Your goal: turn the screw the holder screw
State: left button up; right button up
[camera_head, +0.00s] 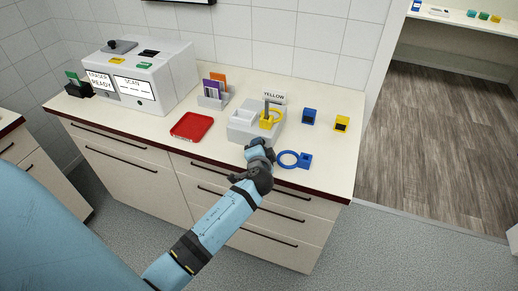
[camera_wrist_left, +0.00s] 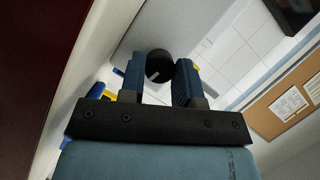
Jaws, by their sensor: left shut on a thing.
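The light grey holder (camera_head: 238,132) stands on the counter with a yellow ring piece (camera_head: 277,121) and an upright grey post in it. A "YELLOW" sign (camera_head: 274,96) stands behind it. My left gripper (camera_head: 258,143) is at the front of the holder. In the left wrist view its two fingers (camera_wrist_left: 163,78) are shut on a dark round knob with a pale mark, seemingly the holder screw (camera_wrist_left: 158,62). In the head view the gripper hides the screw. My right gripper is in neither view.
A blue ring piece (camera_head: 289,159) lies close right of my left gripper. A blue block (camera_head: 309,116) and a yellow block (camera_head: 341,124) stand further right. A red tray (camera_head: 192,126), a card rack (camera_head: 212,102) and a white scanner machine (camera_head: 150,75) are left. The counter's front edge is near.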

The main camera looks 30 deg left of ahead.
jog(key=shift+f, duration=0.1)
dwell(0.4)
pick_arm(q)
jog(key=o, duration=0.9)
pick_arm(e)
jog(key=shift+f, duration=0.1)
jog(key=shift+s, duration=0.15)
